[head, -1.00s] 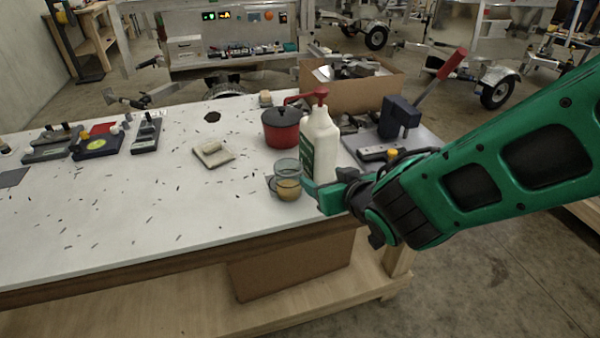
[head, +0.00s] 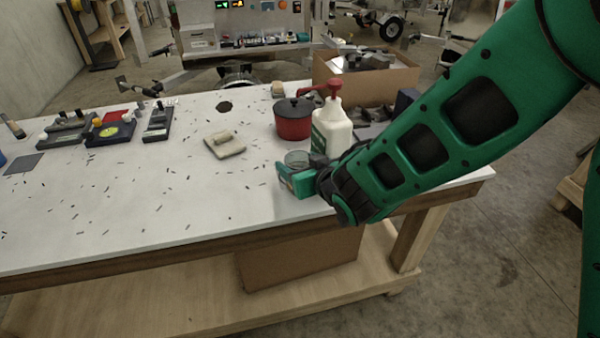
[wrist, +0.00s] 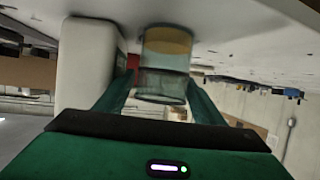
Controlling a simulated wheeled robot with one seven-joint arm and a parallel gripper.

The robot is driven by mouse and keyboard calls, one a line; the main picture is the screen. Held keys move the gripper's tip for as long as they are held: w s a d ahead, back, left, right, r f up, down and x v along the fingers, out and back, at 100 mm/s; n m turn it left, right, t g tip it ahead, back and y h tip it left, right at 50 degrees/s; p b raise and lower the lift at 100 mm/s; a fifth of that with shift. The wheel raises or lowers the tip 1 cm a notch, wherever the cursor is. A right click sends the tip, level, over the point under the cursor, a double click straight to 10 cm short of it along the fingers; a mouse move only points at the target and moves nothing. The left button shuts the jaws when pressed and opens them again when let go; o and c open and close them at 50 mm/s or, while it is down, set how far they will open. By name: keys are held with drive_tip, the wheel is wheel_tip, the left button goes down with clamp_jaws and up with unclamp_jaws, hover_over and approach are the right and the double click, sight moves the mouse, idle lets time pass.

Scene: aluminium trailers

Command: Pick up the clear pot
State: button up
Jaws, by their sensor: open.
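The clear pot, a see-through cylinder with an amber layer at its base, shows upside down in the wrist view (wrist: 165,62). In the head view only its rim and upper wall (head: 297,158) show; my gripper hides the rest. My gripper (head: 287,176) is at the table's right part, low over the top, in front of the pot. In the wrist view my gripper (wrist: 160,92) is open, one finger on each side of the pot's clear end. I cannot tell whether either finger touches it.
A white bottle (head: 332,130) with a red pump stands close by the pot, and a red lidded pot (head: 293,122) is behind. A beige block (head: 225,146) lies to the left. An open cardboard box (head: 385,87) stands at the back. The table's (head: 130,215) left front is mostly clear.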

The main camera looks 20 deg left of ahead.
drive_tip(key=shift+x, duration=1.65)
drive_tip(key=c, duration=1)
drive_tip(key=shift+r, duration=0.1)
drive_tip(key=shift+c, duration=0.2)
